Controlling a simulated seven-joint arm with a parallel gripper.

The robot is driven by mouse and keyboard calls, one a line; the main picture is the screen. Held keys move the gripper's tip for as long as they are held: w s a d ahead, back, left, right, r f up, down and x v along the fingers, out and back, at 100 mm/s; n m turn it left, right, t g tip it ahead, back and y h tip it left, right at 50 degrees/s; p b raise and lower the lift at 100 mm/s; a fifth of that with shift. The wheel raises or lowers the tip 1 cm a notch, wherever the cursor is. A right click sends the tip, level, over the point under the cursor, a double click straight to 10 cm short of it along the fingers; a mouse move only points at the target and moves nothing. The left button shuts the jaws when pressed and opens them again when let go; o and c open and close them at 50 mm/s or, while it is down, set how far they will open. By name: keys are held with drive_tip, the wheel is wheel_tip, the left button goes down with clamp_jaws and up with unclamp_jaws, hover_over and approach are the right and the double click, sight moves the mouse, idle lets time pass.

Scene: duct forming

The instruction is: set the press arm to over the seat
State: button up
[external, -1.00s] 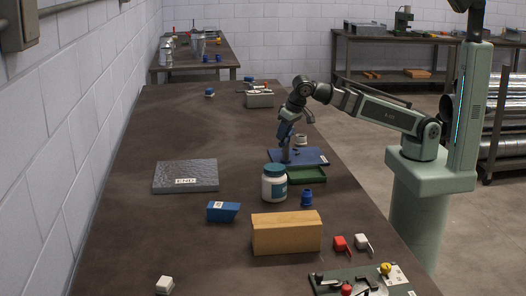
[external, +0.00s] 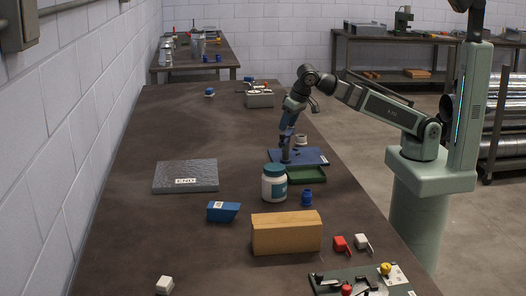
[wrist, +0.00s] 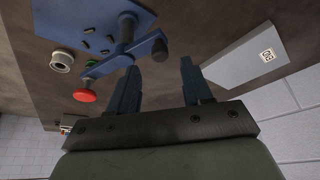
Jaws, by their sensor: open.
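The press has a blue base plate (external: 312,157) beside a green tray. In the wrist view the blue plate (wrist: 70,12) carries a blue post with a crossbar press arm (wrist: 112,63). One end of the arm has a black knob (wrist: 160,49); a red disc (wrist: 85,96) shows near the other end. My gripper (wrist: 158,70) is open, with the knob just beyond and between its fingertips; contact cannot be told. In the external view my gripper (external: 286,138) is above the plate's left side. I cannot tell which part is the seat.
A white-grey ring-shaped piece (wrist: 62,61) stands near the plate. A grey slab (external: 186,178), a white bottle (external: 274,185), a blue fitting (external: 306,198) and a wooden block (external: 287,234) stand nearby. The green tray (external: 307,175) adjoins the press.

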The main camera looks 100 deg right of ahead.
drive_tip(key=v, duration=0.9)
drive_tip(key=shift+r, duration=0.15)
